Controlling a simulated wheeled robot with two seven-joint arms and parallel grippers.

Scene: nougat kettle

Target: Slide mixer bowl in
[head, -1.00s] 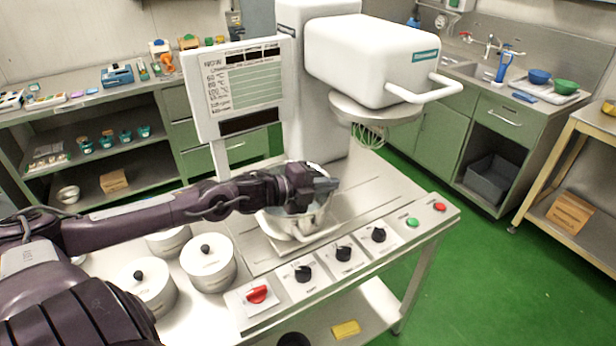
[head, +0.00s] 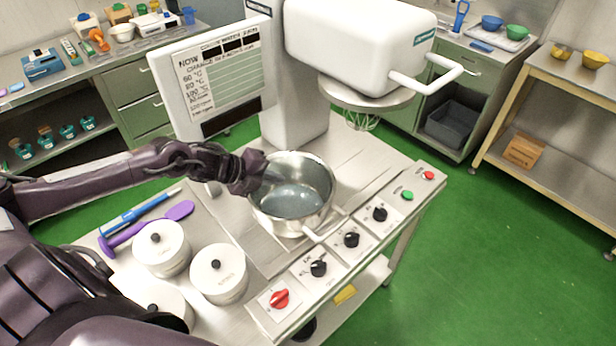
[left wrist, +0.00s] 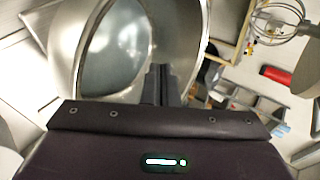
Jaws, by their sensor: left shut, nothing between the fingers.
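The steel mixer bowl (head: 291,192) stands upright on the steel worktop, left of and below the mixer head (head: 362,45). The wire whisk (head: 362,119) hangs under the head, to the right of and beyond the bowl. My left gripper (head: 256,174) is shut and empty at the bowl's left rim; whether it touches cannot be told. In the left wrist view the shut fingers (left wrist: 160,84) show against the bowl's wall (left wrist: 185,45). The whisk also shows there at the upper right (left wrist: 278,18). My right gripper is not in view.
White lidded canisters (head: 218,273), a purple spatula (head: 150,224) and a blue-handled tool (head: 138,212) lie left of the bowl. A sign panel (head: 217,77) stands behind. Knobs (head: 351,240) line the front edge. The worktop right of the bowl is mostly clear.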

